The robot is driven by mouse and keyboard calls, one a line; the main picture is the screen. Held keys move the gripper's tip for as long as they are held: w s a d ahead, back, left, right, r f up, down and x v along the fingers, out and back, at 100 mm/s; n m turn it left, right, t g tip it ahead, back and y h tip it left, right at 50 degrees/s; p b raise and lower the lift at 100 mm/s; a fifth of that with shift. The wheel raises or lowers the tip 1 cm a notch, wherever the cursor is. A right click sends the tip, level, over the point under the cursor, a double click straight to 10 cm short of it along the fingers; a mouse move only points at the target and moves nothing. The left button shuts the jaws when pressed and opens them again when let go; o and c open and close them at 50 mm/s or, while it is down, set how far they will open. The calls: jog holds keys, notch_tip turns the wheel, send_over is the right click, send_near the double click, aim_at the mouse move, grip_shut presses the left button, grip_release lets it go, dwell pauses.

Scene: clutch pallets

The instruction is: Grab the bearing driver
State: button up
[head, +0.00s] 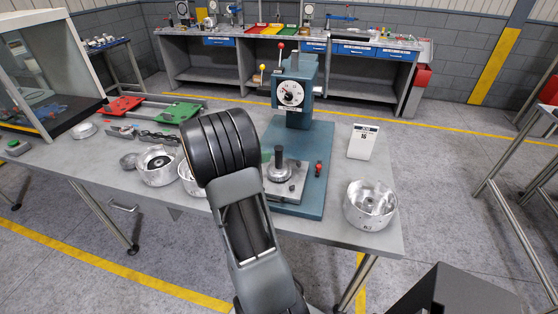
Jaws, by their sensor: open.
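A dark upright cylinder with a wider metal round base (279,162) stands on the metal block of the blue-green press; it may be the bearing driver, but I cannot tell for certain. The press (291,95) has a white dial and a red-knobbed lever. My arm rises from the bottom centre and its black ribbed part covers the bench left of the press. My gripper's fingers do not show; they are out of sight or hidden behind the arm.
A silver drum (370,206) sits at the bench's right front, with a white card stand (362,142) behind it. Another drum (157,166) and red and green fixtures (122,106) are to the left. A glass-fronted cabinet (48,68) stands far left.

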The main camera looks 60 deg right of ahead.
aim_at(279, 147)
jog(key=shift+p+x, duration=0.85)
jog(key=shift+x, duration=3)
jog(key=shift+c, duration=0.3)
jog(key=shift+w+r, duration=0.1)
grip_shut()
